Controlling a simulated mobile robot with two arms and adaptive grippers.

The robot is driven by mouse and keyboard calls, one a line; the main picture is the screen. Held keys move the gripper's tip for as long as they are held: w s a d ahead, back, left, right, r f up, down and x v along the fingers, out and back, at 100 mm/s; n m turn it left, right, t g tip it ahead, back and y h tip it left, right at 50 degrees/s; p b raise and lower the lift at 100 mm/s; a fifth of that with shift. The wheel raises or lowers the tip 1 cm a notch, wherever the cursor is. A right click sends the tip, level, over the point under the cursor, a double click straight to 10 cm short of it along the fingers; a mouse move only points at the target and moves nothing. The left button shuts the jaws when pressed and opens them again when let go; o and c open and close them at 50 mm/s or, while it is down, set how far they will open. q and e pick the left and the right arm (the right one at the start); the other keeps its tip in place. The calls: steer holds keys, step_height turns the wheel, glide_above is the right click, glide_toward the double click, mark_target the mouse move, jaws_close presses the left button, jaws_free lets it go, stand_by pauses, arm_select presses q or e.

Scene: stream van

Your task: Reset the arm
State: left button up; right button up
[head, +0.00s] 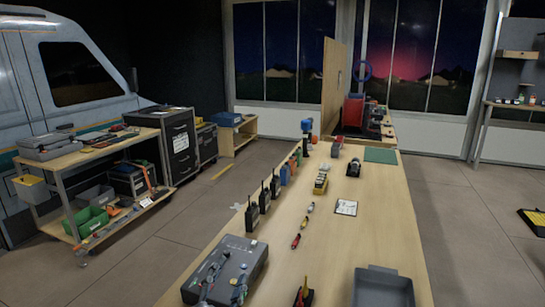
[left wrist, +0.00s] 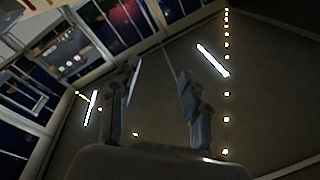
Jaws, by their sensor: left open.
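My left gripper (left wrist: 158,90) shows in the left wrist view. Its two grey fingers stand apart with nothing between them. Behind them is a dark surface, apparently the ceiling, with bright light strips and small lamps. In the head view I cannot clearly make out the left gripper or arm. My right gripper is not in view.
A long wooden bench (head: 335,240) runs ahead, with a grey case (head: 243,262), several black radios and a grey tray (head: 383,288). A loaded cart (head: 60,160) and a dark cabinet (head: 180,145) stand left.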

arm_select(q)
steer(key=s+a+f+n+g+y, duration=0.25)
steer(key=s+a+f+g, duration=0.2)
steer(key=f, duration=0.35)
steer(key=s+a+f+n+g+y, duration=0.25)
steer(key=s+a+f+n, duration=0.2)
steer(key=f, duration=0.25)
steer(key=s+a+f+n+g, duration=0.1)
steer(key=s+f+g, duration=0.35)
steer(key=s, duration=0.55)
steer(key=s+a+f+n+g, duration=0.15)
steer(key=s+f+g, duration=0.3)
steer(key=s, duration=0.55)
step_height(320, 180, down, 26)
steer(key=s, duration=0.1)
steer(key=s+a+f+g, duration=0.2)
steer(key=s+a+f, duration=0.1)
steer(key=s+f, duration=1.3)
steer(key=shift+s+f+h, duration=0.3)
steer(key=shift+s+f, duration=0.1)
steer(key=shift+s, duration=0.25)
steer(key=shift+m, duration=0.25)
